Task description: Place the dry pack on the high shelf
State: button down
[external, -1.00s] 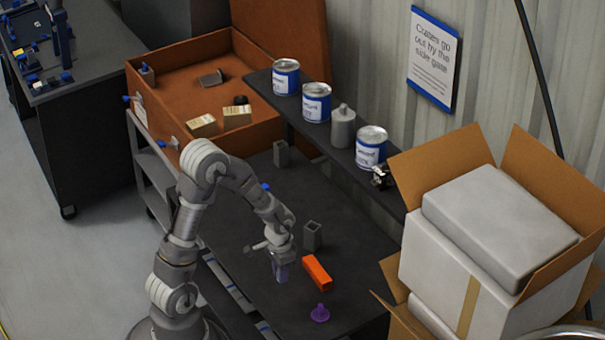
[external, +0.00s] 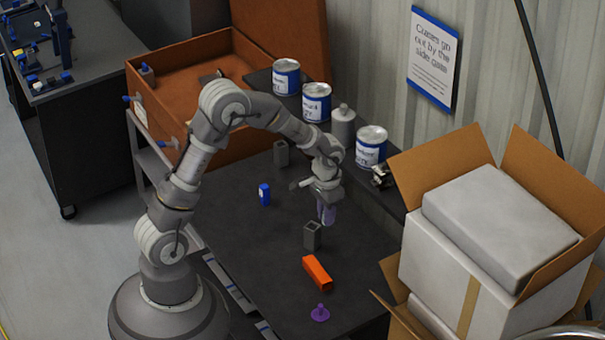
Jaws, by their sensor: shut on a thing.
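The pack hangs below the jaws, above the dark worktable (external: 230,236) and in front of the high shelf (external: 394,204). Its upper part is hidden by the jaws. The high shelf is a long, dark, narrow board along the back of the table. It carries three blue-and-white cans, a grey bottle (external: 343,125) and a small dark metal item (external: 382,176). My wrist hides part of the shelf.
On the table are an orange block (external: 317,272), two grey hollow blocks (external: 312,236), a blue item (external: 264,194) and a purple knobbed piece (external: 320,313). An open orange case (external: 190,75) stands at the back left. A cardboard box (external: 440,145) with white foam blocks is at the right.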

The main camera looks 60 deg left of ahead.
jog(key=w+d+r+p, duration=0.2)
jog(key=d+r+p, duration=0.15)
jog(key=r, duration=0.25)
jog(key=w+d+r+p, duration=0.2)
jog(key=w+r+p, duration=0.1)
jog(key=r+p, duration=0.15)
jog(key=w+p, duration=0.1)
jog(key=w, duration=0.4)
jog(key=w+d+p, duration=0.1)
jog(key=w, duration=0.4)
jog(key=w+d+f+p, duration=0.1)
jog(key=w, duration=0.4)
jog(key=shift+w, duration=0.3)
notch_tip(320, 180, down, 4)
jog(key=shift+w+r+p, duration=0.15)
jog(key=shift+r+p, duration=0.05)
jog(key=shift+p, duration=0.55)
jog(key=c, duration=1.4)
grip_release()
jog(key=shift+f, duration=0.15)
jog(key=o, duration=0.3)
jog(key=shift+o, duration=0.2)
